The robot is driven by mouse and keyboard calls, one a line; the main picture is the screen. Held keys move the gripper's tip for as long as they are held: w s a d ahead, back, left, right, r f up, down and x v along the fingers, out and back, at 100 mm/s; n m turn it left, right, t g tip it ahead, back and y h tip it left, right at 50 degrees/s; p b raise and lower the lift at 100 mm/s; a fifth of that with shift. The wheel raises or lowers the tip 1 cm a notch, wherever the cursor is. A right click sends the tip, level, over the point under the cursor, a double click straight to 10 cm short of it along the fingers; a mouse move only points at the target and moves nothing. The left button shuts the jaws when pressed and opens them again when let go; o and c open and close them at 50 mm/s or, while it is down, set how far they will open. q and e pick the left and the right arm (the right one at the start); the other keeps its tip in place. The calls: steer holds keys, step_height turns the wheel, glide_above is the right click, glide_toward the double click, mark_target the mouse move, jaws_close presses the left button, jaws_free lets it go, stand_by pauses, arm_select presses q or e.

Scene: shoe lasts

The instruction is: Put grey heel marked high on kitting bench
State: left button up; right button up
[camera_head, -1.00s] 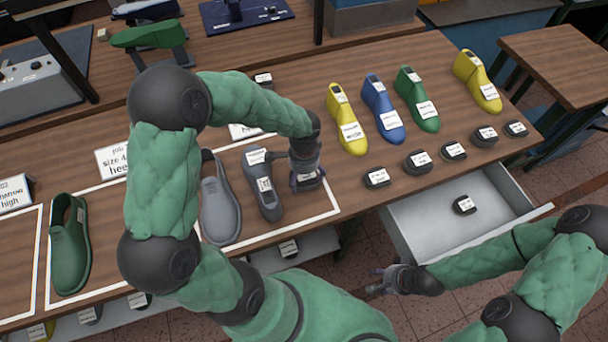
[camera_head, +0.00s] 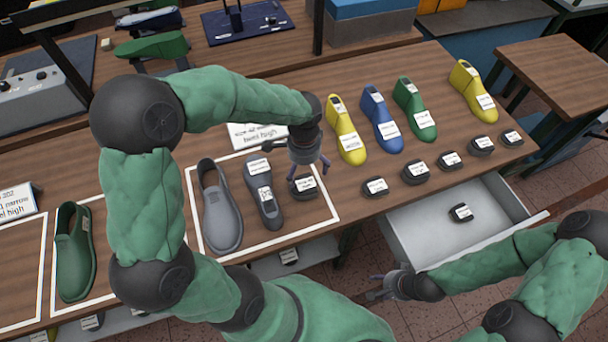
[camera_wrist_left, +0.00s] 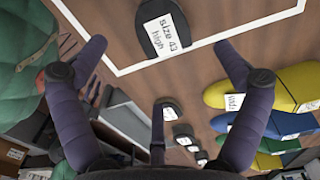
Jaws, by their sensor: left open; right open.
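A dark grey heel (camera_head: 303,187) lies inside a white outline on the wooden bench (camera_head: 330,235), right of a dark last. In the left wrist view, the heel (camera_wrist_left: 163,25) has a white label reading "size 43 high". My left gripper (camera_head: 310,166) is open just above and behind the heel in the head view. In the left wrist view, its fingers (camera_wrist_left: 160,55) are spread wide with nothing between them, apart from the heel. My right gripper (camera_head: 383,286) is open and empty in front of the bench, left of the open drawer.
A grey shoe (camera_head: 221,208) and dark grey last (camera_head: 263,192) share the outline. Yellow, blue and green lasts (camera_head: 381,118) stand to the right, with several dark heels (camera_head: 415,172) before them. An open drawer (camera_head: 440,232) holds another heel (camera_head: 461,212).

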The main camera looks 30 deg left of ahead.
arm_select(q)
steer(key=shift+r, duration=1.45)
